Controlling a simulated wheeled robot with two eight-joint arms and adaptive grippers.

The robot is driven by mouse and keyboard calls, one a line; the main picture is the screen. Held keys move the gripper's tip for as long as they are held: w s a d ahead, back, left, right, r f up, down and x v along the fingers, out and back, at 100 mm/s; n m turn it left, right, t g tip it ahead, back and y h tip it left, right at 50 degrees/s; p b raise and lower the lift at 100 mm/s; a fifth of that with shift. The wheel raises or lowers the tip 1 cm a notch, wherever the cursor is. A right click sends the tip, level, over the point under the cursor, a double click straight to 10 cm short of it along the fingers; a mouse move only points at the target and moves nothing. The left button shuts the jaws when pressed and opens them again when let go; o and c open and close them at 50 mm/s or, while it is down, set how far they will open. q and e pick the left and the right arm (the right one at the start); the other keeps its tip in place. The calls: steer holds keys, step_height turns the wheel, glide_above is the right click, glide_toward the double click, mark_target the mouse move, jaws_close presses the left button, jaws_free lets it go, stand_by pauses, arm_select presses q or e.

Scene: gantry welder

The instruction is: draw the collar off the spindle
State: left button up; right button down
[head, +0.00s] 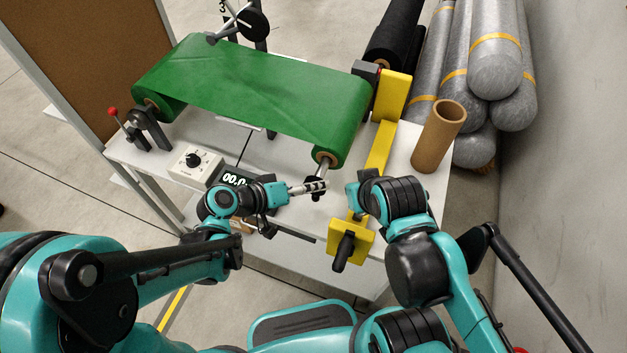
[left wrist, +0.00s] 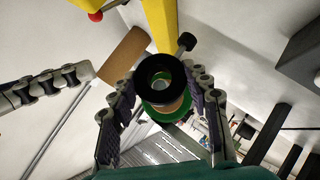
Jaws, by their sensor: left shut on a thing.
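The collar is a black ring (left wrist: 160,62) between the two fingers of my left gripper (left wrist: 162,100). In the head view my left gripper (head: 314,187) is closed about the dark collar (head: 316,195) at the front end of the spindle. The pale spindle (head: 321,170) sticks out of the brown core of the green roll. In the left wrist view the collar lines up with this core. I cannot tell how far the collar sits on the spindle. My right gripper (head: 353,196) is beside the yellow frame, apart from the collar; its fingers are mostly hidden.
The yellow frame (head: 380,147) with a black handle stands just right of the spindle. A cardboard tube (head: 437,137) stands on the white table at right. The green belt (head: 250,90) spans behind.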

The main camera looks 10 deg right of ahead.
arm_select(q)
steer(key=shift+s+a+r, duration=0.1)
steer(key=shift+s+a, duration=0.6)
steer(key=shift+s, duration=0.35)
